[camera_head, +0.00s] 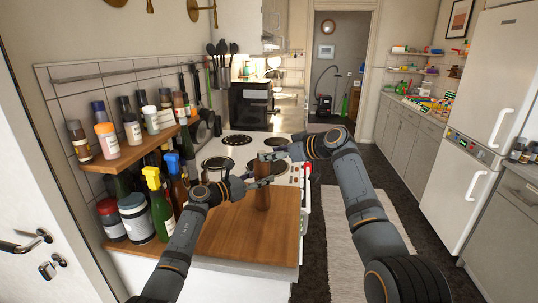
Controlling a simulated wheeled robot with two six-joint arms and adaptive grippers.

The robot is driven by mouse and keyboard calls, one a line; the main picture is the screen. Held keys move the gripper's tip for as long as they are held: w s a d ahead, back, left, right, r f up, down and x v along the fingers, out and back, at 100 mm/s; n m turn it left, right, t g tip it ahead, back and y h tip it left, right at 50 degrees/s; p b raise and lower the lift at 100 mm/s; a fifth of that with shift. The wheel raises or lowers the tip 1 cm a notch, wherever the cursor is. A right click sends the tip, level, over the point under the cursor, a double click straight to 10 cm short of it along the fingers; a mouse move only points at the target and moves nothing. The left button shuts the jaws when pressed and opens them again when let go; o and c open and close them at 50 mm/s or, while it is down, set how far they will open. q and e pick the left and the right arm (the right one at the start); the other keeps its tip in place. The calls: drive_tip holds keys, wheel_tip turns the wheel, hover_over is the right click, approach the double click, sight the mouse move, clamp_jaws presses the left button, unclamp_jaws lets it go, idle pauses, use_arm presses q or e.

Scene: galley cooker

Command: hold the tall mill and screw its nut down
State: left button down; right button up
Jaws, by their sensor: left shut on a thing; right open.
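The tall mill (262,199) is a brown wooden piece standing upright on the wooden worktop (232,238), near the cooker. My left gripper (258,183) is shut on its upper body from the left side. My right gripper (268,157) is open at the top of the mill, above my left gripper. The nut at the mill's top is too small and too covered by my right gripper to make out clearly.
A wooden shelf (130,154) with jars and spice bottles is on the left wall. Bottles, including a green one (161,214), stand below it. The worktop's front part is clear.

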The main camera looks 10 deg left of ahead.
drive_tip(key=shift+x, duration=1.3)
clamp_jaws()
drive_tip(key=shift+a+f+m+t, duration=0.1)
drive_tip(key=shift+f+m+t, duration=0.05)
drive_tip(key=shift+m+t, duration=0.15)
drive_tip(key=shift+s+m+t+h, duration=0.15)
drive_tip(key=shift+m+t+h, duration=0.75)
drive_tip(key=shift+m+t, duration=0.1)
drive_tip(key=shift+f, duration=0.1)
